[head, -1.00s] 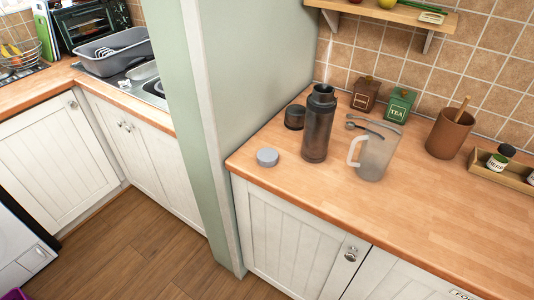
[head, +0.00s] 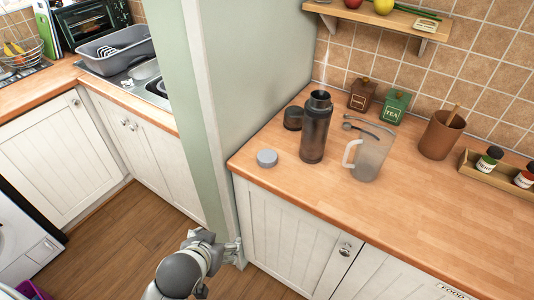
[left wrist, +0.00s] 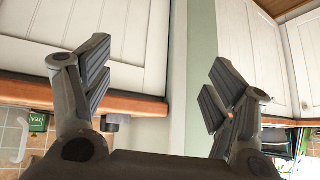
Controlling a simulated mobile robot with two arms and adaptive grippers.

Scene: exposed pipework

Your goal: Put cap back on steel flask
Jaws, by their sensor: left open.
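The steel flask (head: 315,128) stands upright on the wooden counter, dark grey, its mouth open, with faint steam above it. A small round light-grey cap (head: 267,158) lies flat on the counter to its left, near the front edge. A dark cup-like lid (head: 293,118) stands behind the flask on the left. My left gripper (head: 232,247) is low in front of the cupboard corner, below the counter and away from the flask. In the left wrist view the left gripper (left wrist: 158,75) is open, with nothing between its fingers. My right gripper is not in view.
A clear jug (head: 371,157) stands right of the flask, with a spoon (head: 356,126) behind. A green wall end (head: 205,110) borders the counter's left. The front right counter is clear.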

